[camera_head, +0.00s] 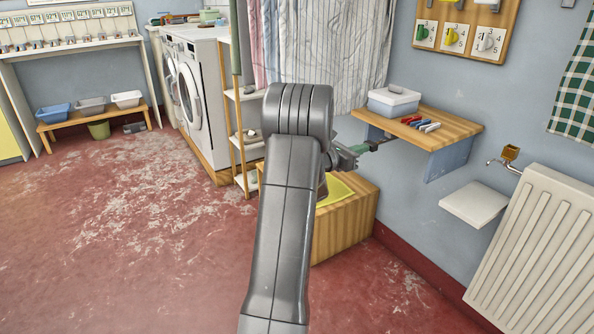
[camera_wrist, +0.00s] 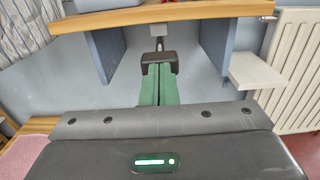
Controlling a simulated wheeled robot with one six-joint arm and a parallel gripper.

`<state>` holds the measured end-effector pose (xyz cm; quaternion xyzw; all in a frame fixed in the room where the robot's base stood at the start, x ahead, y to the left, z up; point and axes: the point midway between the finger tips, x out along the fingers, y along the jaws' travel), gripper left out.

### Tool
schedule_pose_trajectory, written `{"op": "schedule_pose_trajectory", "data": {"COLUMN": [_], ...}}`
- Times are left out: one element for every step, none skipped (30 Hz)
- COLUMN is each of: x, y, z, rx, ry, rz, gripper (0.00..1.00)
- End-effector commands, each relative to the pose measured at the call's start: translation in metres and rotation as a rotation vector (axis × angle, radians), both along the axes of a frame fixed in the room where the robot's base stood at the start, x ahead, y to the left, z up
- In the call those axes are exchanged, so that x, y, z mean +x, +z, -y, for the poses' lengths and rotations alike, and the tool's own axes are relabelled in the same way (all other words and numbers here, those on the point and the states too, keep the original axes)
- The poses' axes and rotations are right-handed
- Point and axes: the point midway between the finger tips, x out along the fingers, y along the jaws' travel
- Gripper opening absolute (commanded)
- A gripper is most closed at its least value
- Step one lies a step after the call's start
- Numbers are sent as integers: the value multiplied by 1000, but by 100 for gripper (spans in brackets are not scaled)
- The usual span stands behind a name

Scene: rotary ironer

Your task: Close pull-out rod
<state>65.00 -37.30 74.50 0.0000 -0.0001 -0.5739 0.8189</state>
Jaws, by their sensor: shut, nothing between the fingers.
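The pull-out rod (camera_wrist: 159,44) shows in the wrist view under the wooden shelf (camera_wrist: 170,13), between its two blue-grey brackets. A dark block-shaped end (camera_wrist: 155,59) faces me. My gripper (camera_wrist: 159,69) has green fingers side by side, shut and empty. Their tips are at the dark end's near face; I cannot tell whether they touch it. In the head view my gripper (camera_head: 357,150) is partly hidden by my arm, and the thin dark rod (camera_head: 376,145) runs from it towards the wall below the shelf.
A lidded white box (camera_head: 393,103) and several coloured pegs (camera_head: 421,124) lie on the shelf. A small white ledge (camera_head: 474,204) and a radiator (camera_head: 535,250) are on the right. A wooden box with a yellow top (camera_head: 347,215) stands below.

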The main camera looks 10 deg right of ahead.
Motion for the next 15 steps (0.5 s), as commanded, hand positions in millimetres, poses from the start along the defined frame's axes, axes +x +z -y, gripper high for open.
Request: {"op": "schedule_pose_trajectory", "data": {"x": [3, 4, 7, 8, 9, 11, 12, 12, 13, 14, 14, 15, 15, 15, 15], "y": [0, -1, -1, 0, 0, 0, 0, 0, 0, 0, 0, 0, 0, 0, 1], "z": [10, 15, 20, 24, 27, 31, 33, 35, 37, 38, 39, 39, 40, 40, 40], "rx": [-1, 0, 0, 0, 0, 0, 0, 0, 1, 1, 1, 0, 0, -1, -1], "ry": [-3, -3, -2, -2, -2, -2, -1, -1, 0, 0, 0, 0, 0, 0, 0], "rz": [1, 0, 0, 0, 0, 0, 0, 0, 0, 0, 0, 0, 0, 0, 1], "gripper": [0, 0, 0, 0, 0, 0, 0, 0, 0, 0, 0, 0, 0, 0, 0]}}
